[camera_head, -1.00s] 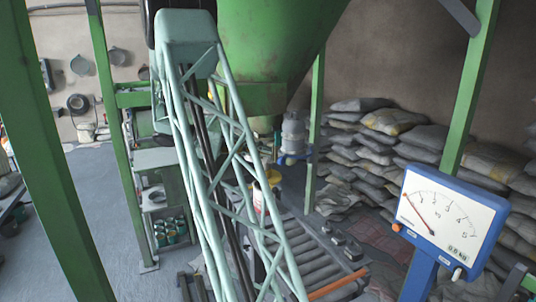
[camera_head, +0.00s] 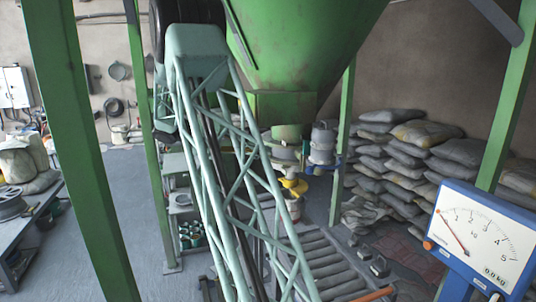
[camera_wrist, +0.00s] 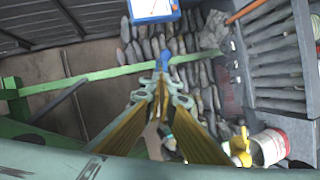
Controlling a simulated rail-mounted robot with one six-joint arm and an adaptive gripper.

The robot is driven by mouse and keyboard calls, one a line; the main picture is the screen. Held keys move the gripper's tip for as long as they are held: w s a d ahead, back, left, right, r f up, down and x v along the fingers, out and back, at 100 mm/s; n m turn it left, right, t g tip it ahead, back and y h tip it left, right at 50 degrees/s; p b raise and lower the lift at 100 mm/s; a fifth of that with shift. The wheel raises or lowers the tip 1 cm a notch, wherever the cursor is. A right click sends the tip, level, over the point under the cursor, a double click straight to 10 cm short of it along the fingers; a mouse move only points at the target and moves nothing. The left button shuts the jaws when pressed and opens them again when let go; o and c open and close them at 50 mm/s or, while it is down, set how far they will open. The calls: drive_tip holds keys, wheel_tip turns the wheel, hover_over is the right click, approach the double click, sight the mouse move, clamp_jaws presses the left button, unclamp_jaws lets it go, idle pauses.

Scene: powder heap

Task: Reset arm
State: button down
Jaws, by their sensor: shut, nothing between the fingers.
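My gripper (camera_wrist: 163,82) shows in the wrist view, its yellow fingers running up from the bottom and meeting near the middle. It is shut and empty. Nothing touches its tips in this view; grey sacks and a green beam lie beyond them. In the head view, my pale green lattice arm (camera_head: 228,165) slants from the upper left to the bottom centre. I cannot make out my gripper in the head view.
A green hopper (camera_head: 300,45) hangs right beside the arm, above a roller conveyor (camera_head: 325,262). Green posts (camera_head: 75,150) stand around. A blue-framed dial scale (camera_head: 480,237) is at right, before stacked sacks (camera_head: 405,160). A white bucket (camera_wrist: 269,148) is at lower right.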

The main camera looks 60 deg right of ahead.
idle(0.8)
drive_tip(key=s+a+n+t+y+b, duration=0.1)
drive_tip(key=s+a+n+t, duration=0.15)
drive_tip(key=a, duration=0.75)
drive_tip(key=s+a+n+t+y+b, duration=0.1)
drive_tip(key=s+a+n+t, duration=0.15)
drive_tip(key=a, duration=0.75)
drive_tip(key=s+a+n+t+y+b, duration=0.1)
drive_tip(key=s+a+n+t+b, duration=0.15)
drive_tip(key=a, duration=0.75)
drive_tip(key=s+a+f+n+t+y+b, duration=0.1)
drive_tip(key=s+a+f+n+t, duration=0.1)
drive_tip(key=a, duration=0.7)
drive_tip(key=s+a+f+n+t+y+b, duration=0.1)
drive_tip(key=s+a+t, duration=0.3)
drive_tip(key=a, duration=0.5)
drive_tip(key=s+a+f+n+t+y, duration=0.3)
drive_tip(key=s+a, duration=0.3)
drive_tip(key=a, duration=0.3)
drive_tip(key=shift+a+f+n+b, duration=0.15)
drive_tip(key=shift+f+n+b, duration=0.25)
drive_tip(key=shift+f+n, duration=0.2)
